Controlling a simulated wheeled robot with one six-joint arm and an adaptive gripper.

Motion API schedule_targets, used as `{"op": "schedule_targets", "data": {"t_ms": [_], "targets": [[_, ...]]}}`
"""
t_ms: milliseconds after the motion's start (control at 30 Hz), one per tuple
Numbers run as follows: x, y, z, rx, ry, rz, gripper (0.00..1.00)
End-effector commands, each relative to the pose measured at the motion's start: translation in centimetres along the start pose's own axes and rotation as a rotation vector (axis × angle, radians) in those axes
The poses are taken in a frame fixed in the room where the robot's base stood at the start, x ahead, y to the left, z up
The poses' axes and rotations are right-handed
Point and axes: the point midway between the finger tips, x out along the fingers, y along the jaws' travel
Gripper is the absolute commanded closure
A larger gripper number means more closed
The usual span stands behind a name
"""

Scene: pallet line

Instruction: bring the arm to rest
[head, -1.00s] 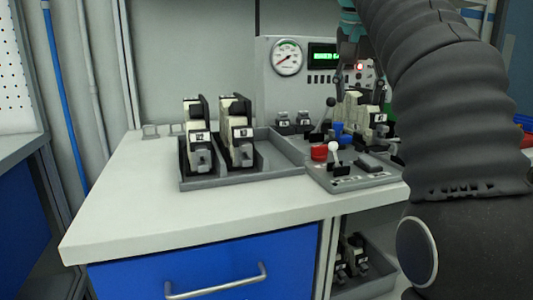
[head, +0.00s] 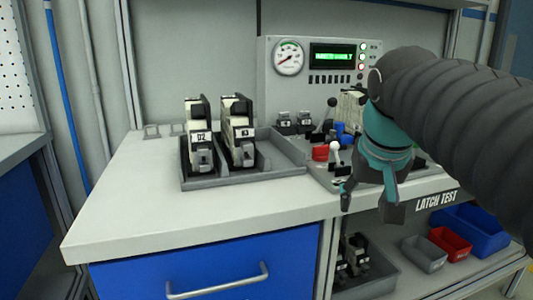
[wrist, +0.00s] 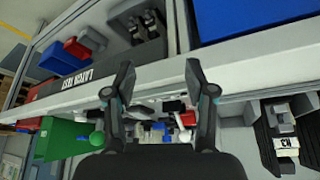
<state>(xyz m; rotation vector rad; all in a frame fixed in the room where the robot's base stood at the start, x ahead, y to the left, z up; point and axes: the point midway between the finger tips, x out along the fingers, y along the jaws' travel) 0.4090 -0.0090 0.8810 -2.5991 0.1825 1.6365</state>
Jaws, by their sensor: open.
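My gripper (head: 370,202) hangs in front of the test fixture at the right of the bench, with its fingers pointing down near the bench's front edge. In the wrist view my gripper (wrist: 160,80) has its two dark fingers spread wide with nothing between them. My arm reaches in from the right and hides part of the fixture (head: 325,172) and the cream latch unit (head: 350,105) behind it.
A grey tray (head: 222,180) holds two upright latch units, D2 (head: 199,140) and another (head: 238,135). A gauge panel (head: 290,85) stands behind. Below are a blue drawer (head: 200,268) and a shelf with red (head: 450,243), grey (head: 424,255) and blue bins (head: 478,230). The bench's left front is clear.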

Motion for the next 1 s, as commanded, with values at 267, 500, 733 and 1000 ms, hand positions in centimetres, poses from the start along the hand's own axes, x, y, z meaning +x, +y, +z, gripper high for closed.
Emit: {"op": "schedule_targets", "data": {"t_ms": [267,500,733,1000], "targets": [[6.5,0.2,10.2,-0.071,0.023,-0.041,0.45],[11.2,0.4,16.9,-0.107,0.041,-0.064,0.45],[12.7,0.6,18.8,-0.117,0.046,-0.068,0.45],[12.6,0.5,18.7,-0.117,0.045,-0.068,0.45]]}}
